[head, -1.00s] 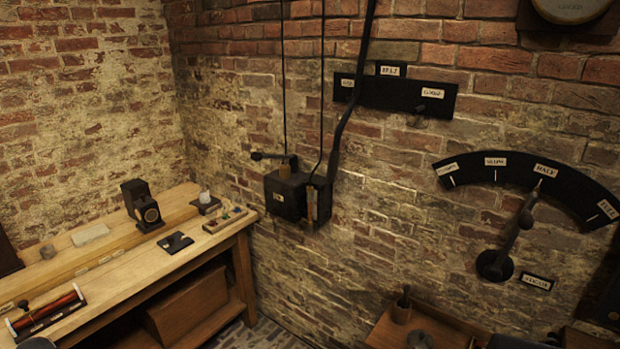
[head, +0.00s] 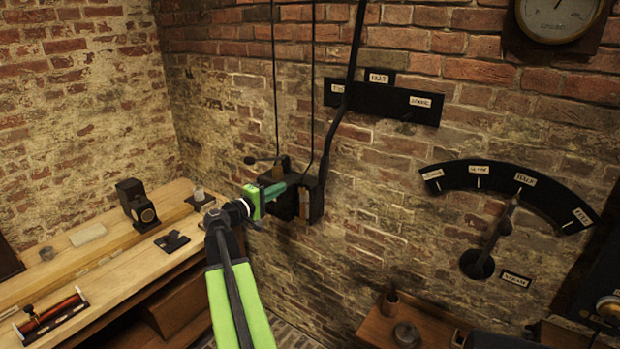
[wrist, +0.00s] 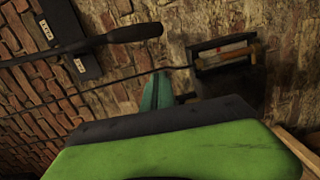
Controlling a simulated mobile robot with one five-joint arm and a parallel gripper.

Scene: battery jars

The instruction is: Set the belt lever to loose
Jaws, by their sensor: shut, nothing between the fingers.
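The belt lever (head: 341,117) is a long dark rod that hangs down the brick wall. It crosses the left part of a black plate (head: 380,102), over the partly hidden left label. The label reading LOOSE (head: 420,101) is at the plate's right end. In the wrist view the lever (wrist: 95,41) crosses the upper left and ends in a thicker grip. My gripper (head: 277,191) is in front of the dark wall box, left of the lever's lower part. Its teal fingers (wrist: 156,92) are shut and empty, apart from the lever grip in the wrist view.
The dark wall box (head: 286,203) with a small side handle is close behind my gripper. A wooden bench (head: 100,262) with small items is at the left. A second lever (head: 490,240) under a curved scale is at the right. A small wooden table (head: 375,328) is below.

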